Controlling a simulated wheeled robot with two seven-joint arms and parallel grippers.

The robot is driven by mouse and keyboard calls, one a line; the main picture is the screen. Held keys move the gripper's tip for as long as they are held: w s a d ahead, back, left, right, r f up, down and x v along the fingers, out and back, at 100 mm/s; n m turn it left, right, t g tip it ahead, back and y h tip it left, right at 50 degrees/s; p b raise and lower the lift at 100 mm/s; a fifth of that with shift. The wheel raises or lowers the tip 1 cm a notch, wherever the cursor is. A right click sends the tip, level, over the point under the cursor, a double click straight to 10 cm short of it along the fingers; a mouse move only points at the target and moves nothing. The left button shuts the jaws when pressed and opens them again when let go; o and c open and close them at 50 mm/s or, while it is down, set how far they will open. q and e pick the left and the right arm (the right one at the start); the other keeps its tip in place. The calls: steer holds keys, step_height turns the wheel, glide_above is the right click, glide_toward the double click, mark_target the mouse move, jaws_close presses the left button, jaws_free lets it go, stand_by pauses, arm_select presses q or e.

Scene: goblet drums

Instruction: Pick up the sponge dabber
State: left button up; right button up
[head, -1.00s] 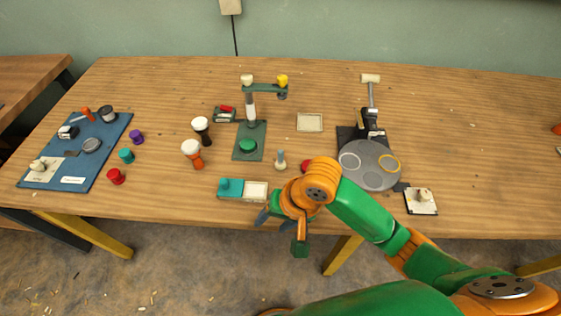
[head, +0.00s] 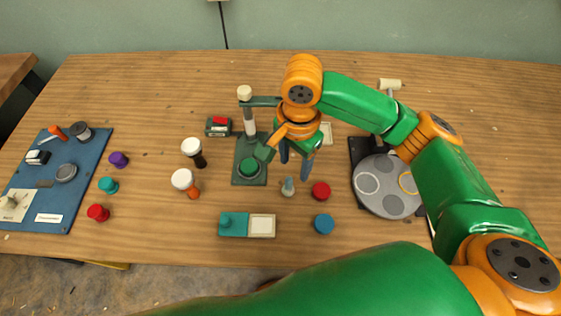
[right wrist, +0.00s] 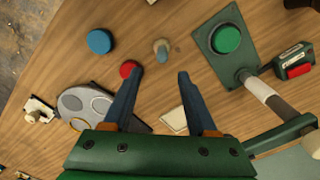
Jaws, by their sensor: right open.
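A small upright peg with a grey-blue top and pale base, which looks like the sponge dabber (head: 288,187), stands on the table. It also shows in the right wrist view (right wrist: 161,48), beyond the fingertips. My right gripper (head: 294,166) is open and empty, pointing down above the table just behind the dabber. In the right wrist view my right gripper's (right wrist: 160,73) two blue fingers are spread, with the dabber roughly in line with the gap and not between them. My left gripper is not in view.
A green press stand (head: 249,177) is just left of the gripper. A red cap (head: 320,191) and a blue cap (head: 323,223) lie right of the dabber. A teal-and-cream tray (head: 262,225) is in front, and a grey round plate (head: 388,203) is at right.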

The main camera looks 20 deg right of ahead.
mark_target(289, 178)
steer(key=f, duration=0.4)
steer(key=a+f, duration=0.1)
steer(key=f, duration=0.1)
steer(key=shift+s+f, duration=0.25)
steer(key=shift+s, duration=0.05)
steer(key=shift+w+f, duration=0.15)
jaws_close()
